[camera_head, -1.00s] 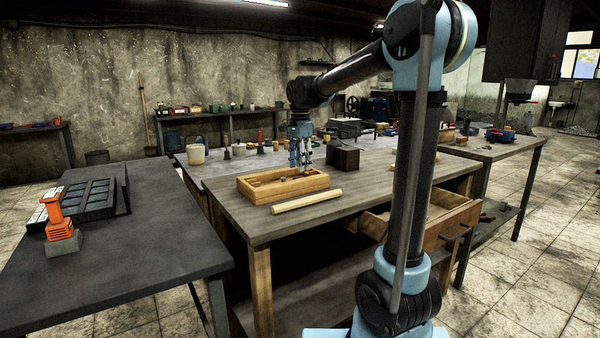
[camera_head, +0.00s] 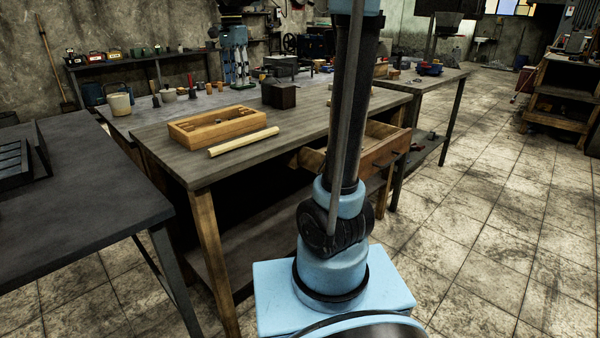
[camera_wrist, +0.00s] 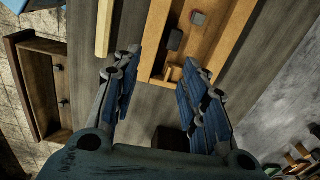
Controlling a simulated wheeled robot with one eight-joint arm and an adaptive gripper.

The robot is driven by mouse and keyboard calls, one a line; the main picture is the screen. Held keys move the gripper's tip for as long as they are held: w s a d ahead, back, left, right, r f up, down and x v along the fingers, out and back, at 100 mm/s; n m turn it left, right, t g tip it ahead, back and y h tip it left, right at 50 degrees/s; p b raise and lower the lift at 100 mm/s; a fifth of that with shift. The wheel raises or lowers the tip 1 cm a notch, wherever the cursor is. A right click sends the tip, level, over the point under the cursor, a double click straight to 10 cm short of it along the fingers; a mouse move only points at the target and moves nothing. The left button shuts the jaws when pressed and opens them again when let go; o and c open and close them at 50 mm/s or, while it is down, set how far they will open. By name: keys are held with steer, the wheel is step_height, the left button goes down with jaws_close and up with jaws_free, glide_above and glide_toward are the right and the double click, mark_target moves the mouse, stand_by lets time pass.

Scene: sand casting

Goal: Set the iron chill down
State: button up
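The iron chill cannot be told for certain; a dark grey block (camera_wrist: 175,40) and a small grey piece with a reddish top (camera_wrist: 198,18) lie in the wooden tray in the wrist view. The tray (camera_head: 222,135) rests on the wooden workbench (camera_head: 180,160); its rim also shows in the wrist view (camera_wrist: 151,45). My gripper (camera_head: 238,84) is raised above the bench, clear of the tray. In the wrist view its two fingers (camera_wrist: 160,60) stand apart with nothing between them.
A pale wooden bar (camera_head: 243,142) lies in front of the tray. A dark box (camera_head: 279,95) stands to its right. An open drawer (camera_head: 375,150) juts from the bench. A dark metal table (camera_head: 90,195) stands at left.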

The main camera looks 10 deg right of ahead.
steer(key=s+d+f+n, duration=0.3)
steer(key=s+d+f, duration=0.3)
steer(key=s+f, duration=0.3)
steer(key=s+d+f+n+t, duration=0.1)
steer(key=s+d+f+n, duration=0.3)
steer(key=s+d+f, duration=0.3)
steer(key=s+d+f+n+t, duration=0.1)
steer(key=s+d+f+n, duration=0.2)
steer(key=s+f, duration=1)
steer(key=s+d, duration=0.1)
steer(key=d, duration=0.2)
steer(key=shift+s+d+f+n, duration=0.2)
steer(key=shift+d+n, duration=0.2)
